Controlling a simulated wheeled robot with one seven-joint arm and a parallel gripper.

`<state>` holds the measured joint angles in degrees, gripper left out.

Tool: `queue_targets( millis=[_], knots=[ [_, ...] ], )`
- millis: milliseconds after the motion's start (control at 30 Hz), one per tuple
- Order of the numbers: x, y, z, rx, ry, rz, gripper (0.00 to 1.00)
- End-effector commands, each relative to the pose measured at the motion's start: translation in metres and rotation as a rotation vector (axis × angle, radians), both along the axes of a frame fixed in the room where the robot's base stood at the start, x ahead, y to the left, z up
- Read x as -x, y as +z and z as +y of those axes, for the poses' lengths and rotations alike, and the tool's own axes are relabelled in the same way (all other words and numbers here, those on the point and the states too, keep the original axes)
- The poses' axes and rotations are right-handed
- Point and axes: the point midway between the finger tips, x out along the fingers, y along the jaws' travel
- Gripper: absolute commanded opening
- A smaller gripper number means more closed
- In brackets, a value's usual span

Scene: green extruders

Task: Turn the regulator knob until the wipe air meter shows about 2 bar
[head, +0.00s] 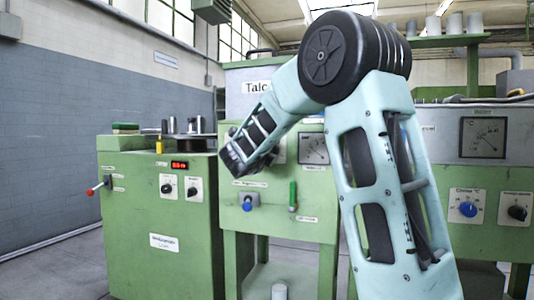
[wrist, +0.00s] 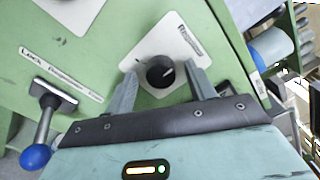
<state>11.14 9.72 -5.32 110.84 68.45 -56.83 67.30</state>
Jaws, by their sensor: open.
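A black knob (wrist: 160,70) on a white square plate sits between the fingers of my gripper (wrist: 161,75) in the wrist view. In the head view, the end of my arm hides the knob and the fingertips. A square dial meter (head: 313,148) shows on the middle green machine, just right of my wrist. Its needle is too small to read, and I cannot tell whether it is the wipe air meter.
A lever with a blue ball (wrist: 36,156) is left of my gripper; its blue ball (head: 247,206) also shows below my wrist in the head view. A green handle (head: 293,195) is nearby. Green machines stand at left (head: 165,245) and right, the right one with a dial (head: 483,137).

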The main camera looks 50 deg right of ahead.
Motion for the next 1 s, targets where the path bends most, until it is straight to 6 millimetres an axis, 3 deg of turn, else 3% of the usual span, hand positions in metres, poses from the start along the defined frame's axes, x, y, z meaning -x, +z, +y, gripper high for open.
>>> queue_targets(
  millis=[267, 800, 1000],
  knots=[
    [0.012, 0.004, 0.03, -0.001, 0.004, 0.0, 0.55],
    [0.057, 0.002, 0.14, 0.0, 0.005, 0.002, 0.55],
    [0.065, 0.001, 0.158, -0.001, 0.002, 0.001, 0.55]
  ],
)
